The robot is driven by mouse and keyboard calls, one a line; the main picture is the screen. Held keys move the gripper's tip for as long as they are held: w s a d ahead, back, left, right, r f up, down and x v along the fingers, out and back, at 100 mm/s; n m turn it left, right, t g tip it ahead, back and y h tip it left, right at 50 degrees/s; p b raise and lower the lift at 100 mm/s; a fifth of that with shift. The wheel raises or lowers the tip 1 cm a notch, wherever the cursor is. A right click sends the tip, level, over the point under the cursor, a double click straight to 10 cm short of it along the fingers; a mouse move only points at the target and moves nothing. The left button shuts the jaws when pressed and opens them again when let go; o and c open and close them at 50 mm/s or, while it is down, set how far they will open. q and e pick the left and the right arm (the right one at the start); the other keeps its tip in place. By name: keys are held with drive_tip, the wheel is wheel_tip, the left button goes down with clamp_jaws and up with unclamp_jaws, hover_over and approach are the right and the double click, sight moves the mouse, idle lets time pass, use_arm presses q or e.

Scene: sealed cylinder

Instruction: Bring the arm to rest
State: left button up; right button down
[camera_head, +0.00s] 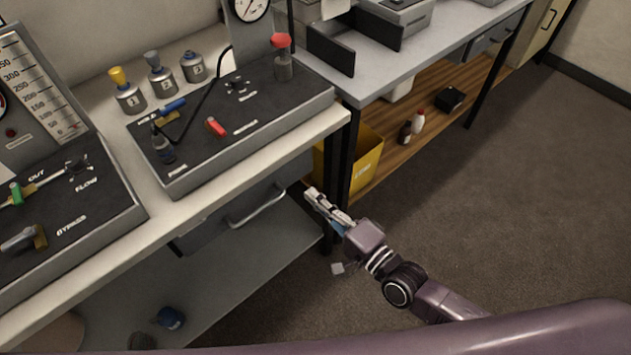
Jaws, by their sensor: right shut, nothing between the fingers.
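My right arm comes in from the lower right, and its gripper (325,207) is shut and empty. My left gripper is not in view.
The bench (232,178) carries a black panel (270,110) with valves, and numbered cylinders (160,75) stand behind it. A gauge panel (70,215) is at left. A yellow bin (366,160) sits on the wooden shelf (440,125). Open carpet (530,190) lies at right.

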drive_tip(key=v, duration=0.7)
drive_tip(key=s+d+f+n+g+h, duration=0.2)
drive_tip(key=d+f+n+h, duration=0.15)
drive_tip(key=f, duration=0.75)
drive_tip(key=s+d+f+n+g+h, duration=0.15)
drive_tip(key=d+f, duration=0.35)
drive_tip(key=f, duration=0.5)
drive_tip(key=s+d+f+n+g+h, duration=0.2)
drive_tip(key=d+f+n+h, duration=0.15)
drive_tip(key=f, duration=0.75)
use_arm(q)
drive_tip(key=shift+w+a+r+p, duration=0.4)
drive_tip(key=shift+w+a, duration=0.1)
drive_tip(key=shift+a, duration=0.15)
use_arm(e)
drive_tip(key=s+d+f+n+g, duration=0.1)
drive_tip(key=s+f+g, duration=0.1)
drive_tip(key=s+f, duration=0.3)
drive_tip(key=s+f+n+g+h, duration=0.1)
drive_tip(key=s+f, duration=0.4)
drive_tip(key=s, duration=0.8)
drive_tip(key=s+d+f+n+g+h, duration=0.1)
drive_tip(key=s+f+n+g, duration=0.2)
drive_tip(key=s, duration=0.7)
wheel_tip(320, 180, down, 3)
drive_tip(key=shift+d+f+g, duration=0.15)
drive_tip(key=shift+d+g, duration=0.2)
drive_tip(key=shift+g, duration=0.7)
